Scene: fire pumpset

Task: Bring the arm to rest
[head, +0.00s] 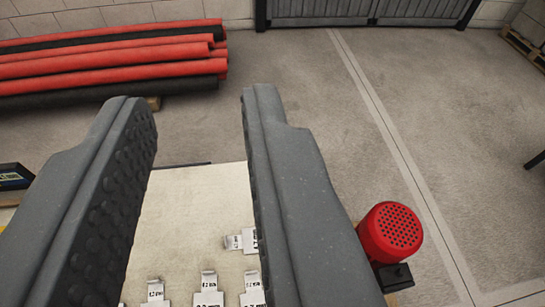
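My gripper (200,110) fills the front of the head view. Its two grey fingers are wide apart, and nothing is between them. The left finger shows a studded inner pad. Below and beyond the fingers is a pale board or tabletop (190,220) with several small silvery metal tags or brackets (208,285) on it. Their markings are too small to read surely. The fingers hide the left and right parts of this surface.
A red motor-like part with a perforated end (392,232) stands at the right. Red and black pipes (110,60) lie stacked at the back left. Grey doors (365,10) and a pallet (525,45) are at the back. The concrete floor (300,70) between is clear.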

